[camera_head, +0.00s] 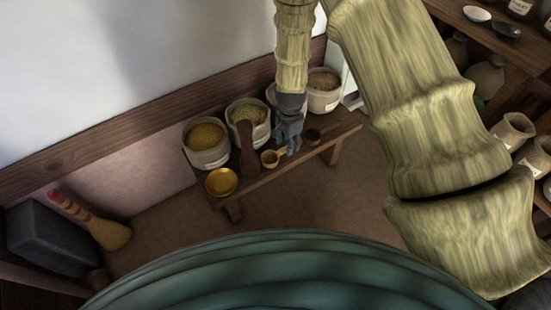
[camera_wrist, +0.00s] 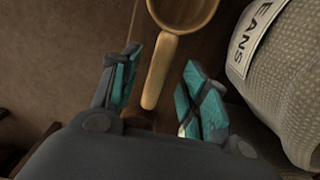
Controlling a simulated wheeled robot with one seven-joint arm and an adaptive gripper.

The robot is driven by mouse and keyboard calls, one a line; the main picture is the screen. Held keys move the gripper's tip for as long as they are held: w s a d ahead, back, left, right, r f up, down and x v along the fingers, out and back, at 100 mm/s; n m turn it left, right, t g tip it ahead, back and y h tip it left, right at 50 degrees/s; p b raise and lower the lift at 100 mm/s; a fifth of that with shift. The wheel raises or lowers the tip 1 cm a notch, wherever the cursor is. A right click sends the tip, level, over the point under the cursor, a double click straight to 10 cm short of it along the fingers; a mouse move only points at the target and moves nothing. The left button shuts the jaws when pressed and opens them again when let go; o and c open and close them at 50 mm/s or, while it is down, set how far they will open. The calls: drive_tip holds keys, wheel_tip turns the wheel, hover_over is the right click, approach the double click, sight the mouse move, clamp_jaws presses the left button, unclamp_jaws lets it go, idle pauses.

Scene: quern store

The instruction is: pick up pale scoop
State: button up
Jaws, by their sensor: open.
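The pale scoop (camera_head: 270,158) lies on the low wooden bench (camera_head: 290,170), near its front edge. In the wrist view the scoop (camera_wrist: 158,72) shows its round bowl at the top, cut by the frame edge, with its handle pointing down between my fingers. My gripper (camera_head: 291,146) is over the bench beside the scoop. In the wrist view my gripper (camera_wrist: 158,92) is open, with one teal-padded finger on each side of the handle. Neither finger clearly touches the handle.
Several filled sacks, one a yellow-grain sack (camera_head: 206,142), stand along the back of the bench. A labelled sack (camera_wrist: 285,75) is close to my right finger. A brass bowl (camera_head: 221,182), a dark upright object (camera_head: 247,148) and a small dark cup (camera_head: 312,136) stand nearby.

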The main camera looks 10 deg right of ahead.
wheel_tip(320, 180, down, 3)
drive_tip(key=shift+s+b, duration=0.1)
drive_tip(key=shift+b, duration=0.2)
clamp_jaws()
drive_tip(key=shift+r, duration=0.1)
